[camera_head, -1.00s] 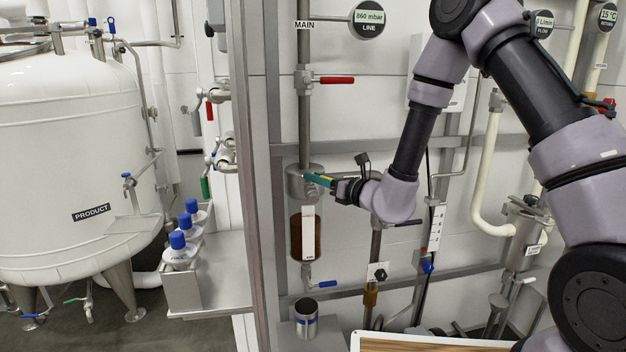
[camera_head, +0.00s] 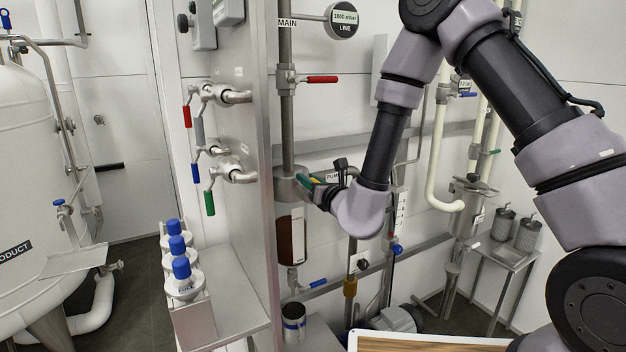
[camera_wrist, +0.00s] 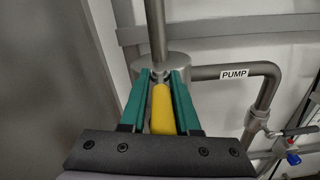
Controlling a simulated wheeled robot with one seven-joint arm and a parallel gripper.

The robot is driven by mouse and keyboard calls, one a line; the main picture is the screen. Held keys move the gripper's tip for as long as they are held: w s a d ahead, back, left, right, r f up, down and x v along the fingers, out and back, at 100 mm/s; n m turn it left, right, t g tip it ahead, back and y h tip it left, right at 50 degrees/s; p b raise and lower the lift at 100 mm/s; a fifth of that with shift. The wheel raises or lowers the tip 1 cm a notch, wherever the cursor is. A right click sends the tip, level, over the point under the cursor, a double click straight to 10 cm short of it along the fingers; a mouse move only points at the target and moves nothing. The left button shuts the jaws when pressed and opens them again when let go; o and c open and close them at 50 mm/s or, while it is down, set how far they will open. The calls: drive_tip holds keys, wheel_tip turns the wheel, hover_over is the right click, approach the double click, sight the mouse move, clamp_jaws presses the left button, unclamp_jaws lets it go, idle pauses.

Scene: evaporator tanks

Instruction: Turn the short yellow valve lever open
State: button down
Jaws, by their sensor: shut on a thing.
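The short yellow valve lever (camera_wrist: 161,108) lies lengthwise between the two green fingers of my gripper (camera_wrist: 160,80) in the wrist view. The fingers are shut on it, one along each side. Its far end meets a grey metal fitting on the wide cylinder (camera_wrist: 180,58). In the head view my gripper (camera_head: 306,182) reaches left to the front of that cylinder (camera_head: 289,187), under the vertical MAIN pipe (camera_head: 287,125). Only a trace of yellow shows between the fingers there, and the fingers hide most of the lever.
A red lever (camera_head: 321,79) sits on the pipe above, and a blue lever (camera_head: 318,283) below the sight glass (camera_head: 291,235). A PUMP pipe (camera_wrist: 225,73) runs right of the fingers. A grey panel with several coloured levers stands left (camera_head: 240,140). A round gauge (camera_head: 343,20) hangs above.

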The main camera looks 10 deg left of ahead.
idle(0.4)
drive_tip(key=c, duration=0.8)
unclamp_jaws()
drive_tip(key=shift+o, duration=0.2)
drive_tip(key=v, duration=0.7)
drive_tip(key=shift+s, duration=0.15)
drive_tip(key=shift+d, duration=0.15)
